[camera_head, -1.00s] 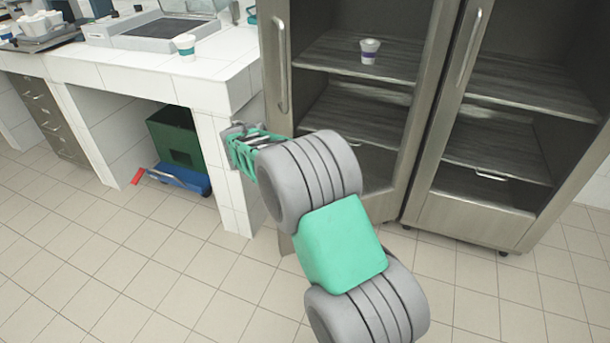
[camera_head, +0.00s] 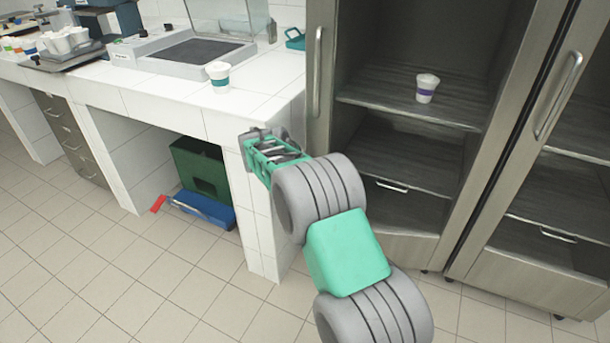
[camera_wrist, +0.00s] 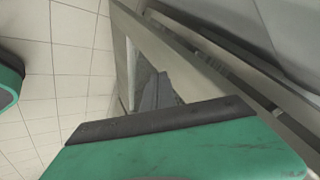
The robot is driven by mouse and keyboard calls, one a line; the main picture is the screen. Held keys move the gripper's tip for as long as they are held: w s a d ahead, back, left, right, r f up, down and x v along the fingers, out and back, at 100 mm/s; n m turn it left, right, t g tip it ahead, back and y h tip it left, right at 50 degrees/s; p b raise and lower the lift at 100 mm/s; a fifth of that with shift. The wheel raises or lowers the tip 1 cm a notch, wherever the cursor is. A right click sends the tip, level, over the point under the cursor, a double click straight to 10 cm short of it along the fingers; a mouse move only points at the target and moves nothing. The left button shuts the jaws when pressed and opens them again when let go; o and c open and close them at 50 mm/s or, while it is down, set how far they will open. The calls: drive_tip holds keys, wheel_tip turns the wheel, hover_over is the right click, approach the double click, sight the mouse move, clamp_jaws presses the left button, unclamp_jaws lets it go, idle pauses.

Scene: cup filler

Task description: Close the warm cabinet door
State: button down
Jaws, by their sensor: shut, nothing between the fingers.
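The warm cabinet is the tall steel cabinet whose framed door (camera_head: 318,100) has a long vertical handle (camera_head: 317,70) on its left side. The shelves show through the door; how far it stands ajar is not clear. A white cup with a purple band (camera_head: 426,88) stands on a shelf inside. My gripper (camera_head: 263,138) is shut and empty, left of the door handle and in front of the counter corner. In the wrist view my gripper (camera_wrist: 156,92) points at a metal frame edge (camera_wrist: 185,60); contact cannot be told. My arm hides the door's lower left.
A second steel cabinet (camera_head: 530,275) with its own handle (camera_head: 558,95) stands to the right. The white tiled counter (camera_head: 150,95) at left carries a cup with a teal band (camera_head: 218,76). A green bin (camera_head: 200,165) sits beneath it. The floor at front left is clear.

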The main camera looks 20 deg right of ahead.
drive_tip(key=shift+d, duration=0.25)
drive_tip(key=shift+s, duration=0.15)
